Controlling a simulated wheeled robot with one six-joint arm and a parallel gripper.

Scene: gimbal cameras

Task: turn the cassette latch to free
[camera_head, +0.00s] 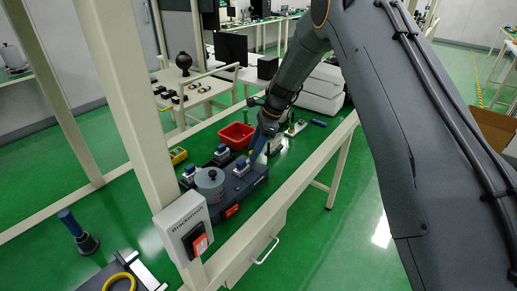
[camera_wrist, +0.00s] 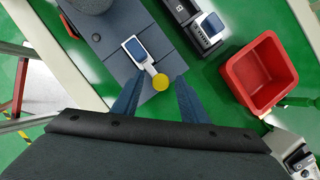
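My gripper (camera_wrist: 160,78) is open, with one blue finger on each side of the knob and gaps between. Whether the fingers are level with the knob in height I cannot tell. In the head view, my gripper (camera_head: 255,152) is at the right end of the fixture (camera_head: 243,185); the knob is not distinguishable there.
A red bin (camera_wrist: 258,72) stands right of the fixture, also in the head view (camera_head: 236,135). A similar blue-topped unit (camera_wrist: 208,28) lies between them. A grey round drum (camera_head: 210,180) stands on the fixture. A post with a switch box (camera_head: 184,228) rises at the bench front.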

